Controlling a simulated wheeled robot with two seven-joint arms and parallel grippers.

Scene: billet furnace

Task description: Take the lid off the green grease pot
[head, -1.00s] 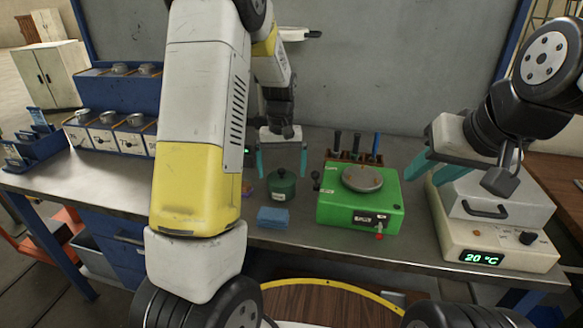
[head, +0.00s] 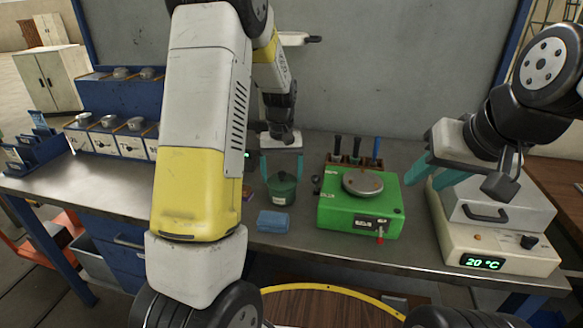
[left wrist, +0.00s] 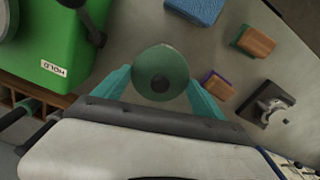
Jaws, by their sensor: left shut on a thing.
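The green grease pot (head: 282,193) stands upright on the bench, left of the green machine. Its round green lid (left wrist: 151,67) with a dark knob in the middle shows from above in the left wrist view. My left gripper (head: 281,168) is above the pot, its teal fingers shut on the lid from both sides. The lid appears to sit on the pot; I see no gap. My right gripper (head: 426,174) is open and empty, above the bench between the green machine and the temperature unit.
A green machine (head: 335,212) with a round plate stands right of the pot. A blue block (head: 273,222) lies in front of the pot. A temperature unit (head: 500,240) reading 20 °C is at right. Blue bins and gauge boxes (head: 135,147) are at left.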

